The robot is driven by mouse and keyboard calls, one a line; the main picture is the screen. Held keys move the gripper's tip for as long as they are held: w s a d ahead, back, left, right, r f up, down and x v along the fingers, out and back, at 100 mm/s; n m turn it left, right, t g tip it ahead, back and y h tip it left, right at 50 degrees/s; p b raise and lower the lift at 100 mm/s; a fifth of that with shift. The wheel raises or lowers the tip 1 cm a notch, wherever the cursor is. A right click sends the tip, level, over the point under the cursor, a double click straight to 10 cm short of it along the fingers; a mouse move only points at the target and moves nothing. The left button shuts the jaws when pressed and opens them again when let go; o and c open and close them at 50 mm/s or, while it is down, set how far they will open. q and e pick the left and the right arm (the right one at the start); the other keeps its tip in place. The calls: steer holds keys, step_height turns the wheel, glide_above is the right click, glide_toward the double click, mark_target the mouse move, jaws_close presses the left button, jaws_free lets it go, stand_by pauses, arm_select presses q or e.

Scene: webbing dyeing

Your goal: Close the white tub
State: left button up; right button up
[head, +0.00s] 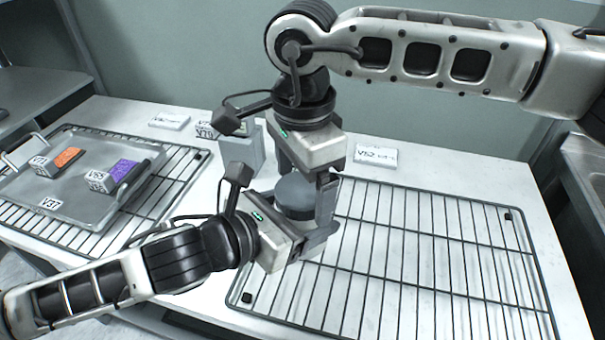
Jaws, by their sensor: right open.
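A blue-grey round piece (296,190) with a flat top sits between my two grippers in the head view. I cannot tell whether it is the tub, its lid or something else, as the grippers cover its sides. My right gripper (305,178) is open, pointing down from above with its fingers close around this piece. My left gripper (294,226) reaches in from the lower left, close beside the piece's lower part; its jaw state is unclear. No white tub can be clearly made out.
A wire rack (420,255) fills the table's right side, empty where visible. At left, a metal tray (70,195) on another rack holds blocks with orange (67,157) and purple (122,171) webbing. A label card (375,156) lies behind the right rack.

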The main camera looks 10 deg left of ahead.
steer(key=c, duration=1)
steer(key=o, duration=1.1)
steer(key=shift+o, duration=0.2)
steer(key=shift+r, duration=0.15)
step_height(320, 180, up, 12)
